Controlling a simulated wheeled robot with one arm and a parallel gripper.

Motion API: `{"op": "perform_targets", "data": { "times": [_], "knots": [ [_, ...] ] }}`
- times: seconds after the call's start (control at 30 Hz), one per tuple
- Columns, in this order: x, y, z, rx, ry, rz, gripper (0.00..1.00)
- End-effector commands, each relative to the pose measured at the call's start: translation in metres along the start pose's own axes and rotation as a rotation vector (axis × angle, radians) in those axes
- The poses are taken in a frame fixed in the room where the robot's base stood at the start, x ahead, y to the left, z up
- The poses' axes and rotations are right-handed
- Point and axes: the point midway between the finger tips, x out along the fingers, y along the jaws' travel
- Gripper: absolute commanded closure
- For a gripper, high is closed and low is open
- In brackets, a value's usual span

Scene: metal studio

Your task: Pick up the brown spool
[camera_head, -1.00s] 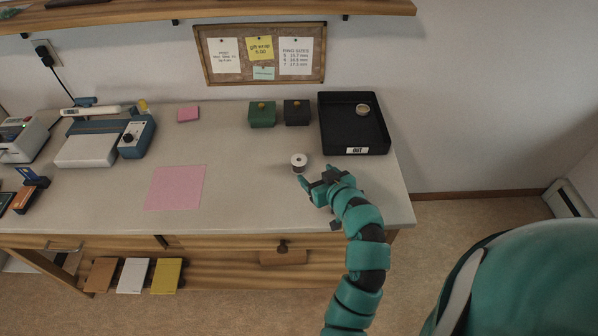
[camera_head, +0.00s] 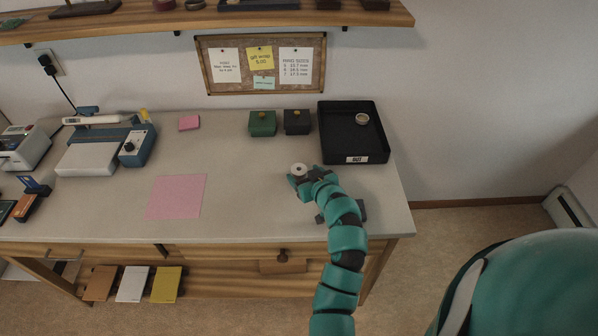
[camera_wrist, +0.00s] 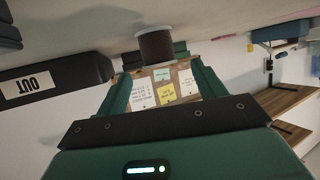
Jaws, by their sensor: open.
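The brown spool (camera_head: 299,168) stands upright on the workbench, left of the front of the black tray. From above, mainly its pale top flange with a dark hole shows. In the wrist view, which is upside down, its brown wound body (camera_wrist: 156,46) shows between pale flanges. My gripper (camera_head: 304,178) is open at the spool, with its fingers reaching along the two sides. In the wrist view, the spool is at the opening between the fingertips of my gripper (camera_wrist: 160,67). I cannot tell whether either finger touches it.
The black OUT tray (camera_head: 378,139) holds a small round roll (camera_head: 362,118). A green box (camera_head: 262,124) and a black box (camera_head: 297,122) stand behind the spool. A pink sheet (camera_head: 175,197) lies to the left. The bench between sheet and spool is clear.

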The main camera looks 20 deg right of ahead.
Motion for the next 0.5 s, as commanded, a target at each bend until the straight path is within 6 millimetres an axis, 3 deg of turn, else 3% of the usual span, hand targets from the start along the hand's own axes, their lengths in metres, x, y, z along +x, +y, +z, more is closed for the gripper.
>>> {"op": "perform_targets", "data": {
  "times": [0.2,0.47,0.5],
  "knots": [
    [0.021,0.000,-0.001,0.000,0.000,0.000,0.31],
    [0.023,0.000,-0.001,-0.001,0.002,0.001,0.31],
    [0.023,0.000,-0.001,-0.001,0.002,0.001,0.35]
  ]
}}
